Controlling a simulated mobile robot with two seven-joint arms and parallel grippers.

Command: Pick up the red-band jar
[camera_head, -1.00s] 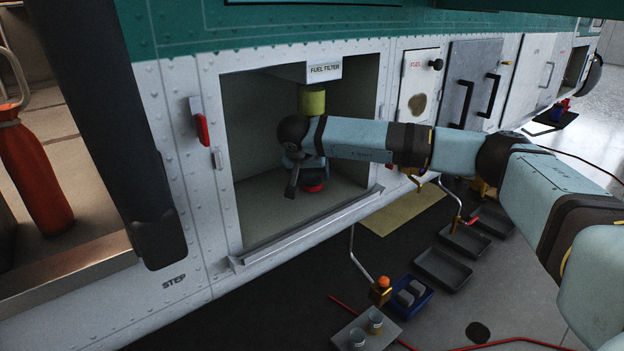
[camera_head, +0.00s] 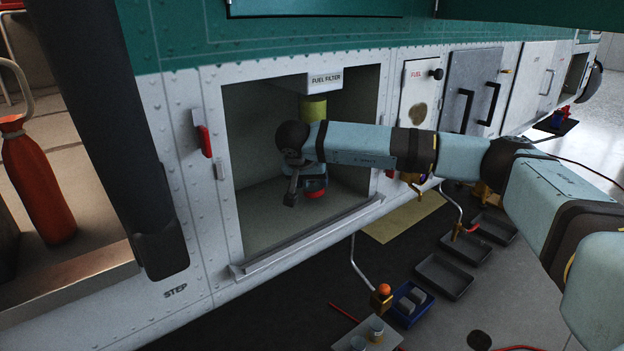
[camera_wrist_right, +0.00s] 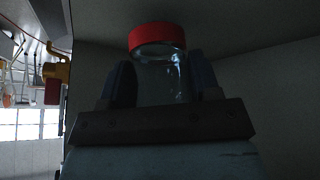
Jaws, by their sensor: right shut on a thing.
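The red-band jar shows in the right wrist view as clear glass (camera_wrist_right: 162,82) with a red band (camera_wrist_right: 157,37) at the picture's top end. In the head view its red part (camera_head: 315,193) shows low inside the bay, and my wrist hides much of the rest. My right gripper (camera_head: 306,180) reaches into the bay and is shut on the jar. In the wrist view one finger of the right gripper (camera_wrist_right: 162,85) is on each side of the glass. I cannot tell whether the jar touches the bay floor. My left gripper is not in view.
The bay has a raised sill (camera_head: 305,237) at its front and a yellow-green filter (camera_head: 313,108) hanging above my wrist. A red latch (camera_head: 205,141) is left of the opening. Dark trays (camera_head: 444,277) and a blue bin (camera_head: 410,303) lie below, outside.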

